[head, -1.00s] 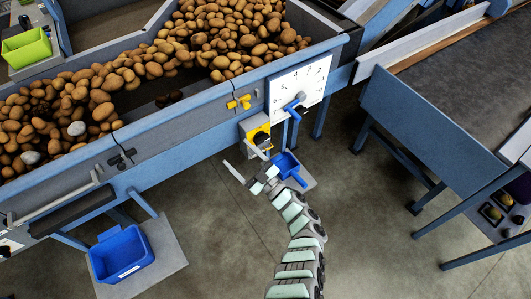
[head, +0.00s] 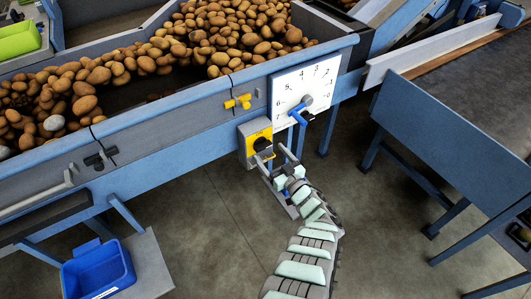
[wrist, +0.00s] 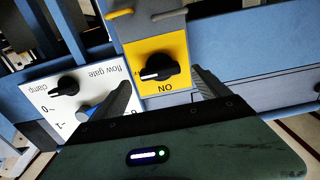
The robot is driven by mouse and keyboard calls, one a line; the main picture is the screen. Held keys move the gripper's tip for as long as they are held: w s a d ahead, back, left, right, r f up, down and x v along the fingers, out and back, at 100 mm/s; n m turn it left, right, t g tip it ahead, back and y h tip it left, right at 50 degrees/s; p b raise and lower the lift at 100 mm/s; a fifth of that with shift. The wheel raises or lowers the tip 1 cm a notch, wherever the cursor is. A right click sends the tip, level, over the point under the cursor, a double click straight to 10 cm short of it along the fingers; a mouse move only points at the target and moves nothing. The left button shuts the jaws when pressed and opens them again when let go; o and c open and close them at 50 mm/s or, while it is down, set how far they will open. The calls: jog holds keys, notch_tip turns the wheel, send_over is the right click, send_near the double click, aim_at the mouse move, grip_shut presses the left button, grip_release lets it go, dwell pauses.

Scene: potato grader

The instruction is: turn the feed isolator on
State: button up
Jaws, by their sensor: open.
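The feed isolator is a grey box with a yellow plate (head: 257,143) on the blue grader frame, below the yellow valve handle. In the wrist view its yellow plate (wrist: 182,50) carries a black rotary knob (wrist: 158,67). The knob's bar lies roughly crosswise, with a pale mark at its left end. The word ON reads upside down below the knob in that view. My gripper (head: 273,158) is open in front of the isolator, at its lower right. In the wrist view its dark fingers (wrist: 163,82) stand either side of the yellow plate, apart from the knob.
A white flow gate dial panel (head: 303,92) with a blue lever (head: 298,117) is close on the right; it also shows in the wrist view (wrist: 95,82). A yellow valve handle (head: 238,102) sits above. A blue bin (head: 98,268) stands lower left. Open floor lies below.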

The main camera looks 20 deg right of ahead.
aim_at(265, 148)
jog(key=shift+w+a+b, duration=0.2)
jog(key=shift+w+b, duration=0.2)
jog(key=shift+w, duration=0.5)
jog(key=shift+w+a+b, duration=0.15)
jog(key=shift+w+b, duration=0.25)
jog(key=shift+w, duration=0.45)
jog(key=shift+c, duration=0.5)
jog(key=c, duration=1.3)
